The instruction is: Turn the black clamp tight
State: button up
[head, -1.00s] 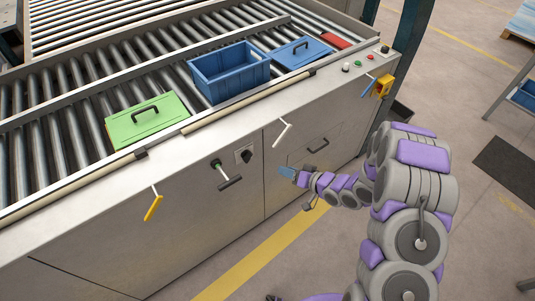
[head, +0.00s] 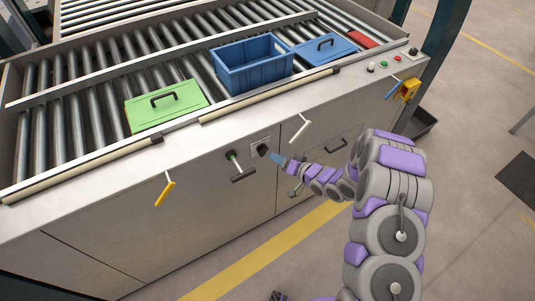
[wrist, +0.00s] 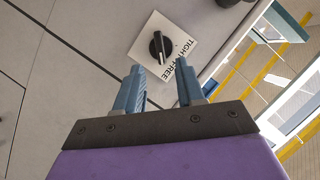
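The black clamp knob (wrist: 159,46) sits on a white square plate (wrist: 146,57) on the grey machine front. The plate reads TIGHT and FREE along its right side in the wrist view. The knob's raised bar runs roughly up and down in that view. In the head view the knob (head: 262,150) is just left of my gripper. My gripper (wrist: 158,75) is open, its two blue fingers apart with nothing between them. The knob lies beyond the fingertips, roughly in line with the gap. No contact shows.
A black T-handle (head: 242,174) is left of the knob, and a white lever (head: 300,128) is to its right. A yellow lever (head: 165,191) is further left. A green lid (head: 166,109) and a blue crate (head: 252,66) rest on the rollers above.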

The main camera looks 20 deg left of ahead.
aim_at(266, 152)
jog(key=b+x, duration=0.1)
jog(key=x, duration=0.5)
jog(key=shift+a+f, duration=0.1)
jog(key=shift+a, duration=0.15)
jog(key=shift+w, duration=0.1)
jog(key=shift+c, duration=0.3)
jog(key=shift+d, duration=0.1)
grip_shut()
